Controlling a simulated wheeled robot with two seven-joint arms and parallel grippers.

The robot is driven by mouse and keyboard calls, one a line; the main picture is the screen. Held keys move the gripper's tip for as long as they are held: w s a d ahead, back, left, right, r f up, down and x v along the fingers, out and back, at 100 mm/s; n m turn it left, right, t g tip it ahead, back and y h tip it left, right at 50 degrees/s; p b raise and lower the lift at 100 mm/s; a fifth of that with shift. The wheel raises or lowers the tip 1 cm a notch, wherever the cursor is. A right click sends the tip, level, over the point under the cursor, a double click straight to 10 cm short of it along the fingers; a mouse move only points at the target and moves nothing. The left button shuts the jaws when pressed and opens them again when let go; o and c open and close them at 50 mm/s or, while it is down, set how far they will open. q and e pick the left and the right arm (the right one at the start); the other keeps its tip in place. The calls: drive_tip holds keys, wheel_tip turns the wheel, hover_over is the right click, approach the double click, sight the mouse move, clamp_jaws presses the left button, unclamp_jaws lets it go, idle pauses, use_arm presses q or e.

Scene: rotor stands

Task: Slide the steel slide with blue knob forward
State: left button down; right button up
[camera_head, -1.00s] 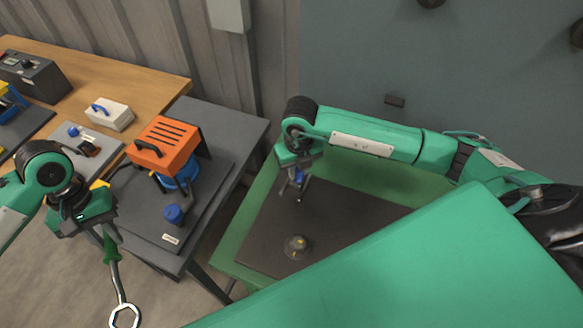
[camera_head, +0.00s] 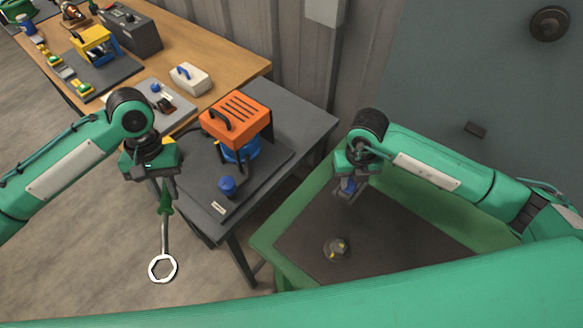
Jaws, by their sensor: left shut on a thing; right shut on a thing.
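A small blue knob (camera_head: 155,87) shows on a pale steel plate (camera_head: 178,108) on the wooden bench, just right of my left arm's wrist joint. The slide under the knob is too small to make out. My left gripper (camera_head: 164,184) is shut on the green handle of a ring-ended wrench (camera_head: 165,240), which hangs down over the floor. The gripper is in front of the bench, apart from the knob. My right gripper (camera_head: 346,188) is shut on a small blue and grey part, mostly hidden, above the dark floor of a green tray (camera_head: 268,245).
A white box with a blue handle (camera_head: 190,78) sits behind the steel plate. A round metal part (camera_head: 336,248) lies in the tray. A yellow fixture (camera_head: 95,45) stands further left.

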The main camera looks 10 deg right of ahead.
sight(344, 195)
use_arm(q)
drive_tip(key=shift+r, duration=0.1)
use_arm(e)
drive_tip(key=shift+s+a, duration=0.85)
drive_tip(key=shift+a, duration=0.1)
drive_tip(key=o, duration=0.8)
drive_tip(key=shift+o, duration=0.2)
use_arm(q)
drive_tip(key=shift+r+p, duration=1.95)
drive_tip(key=shift+p, duration=0.1)
use_arm(e)
wheel_tip(344, 195, up, 7)
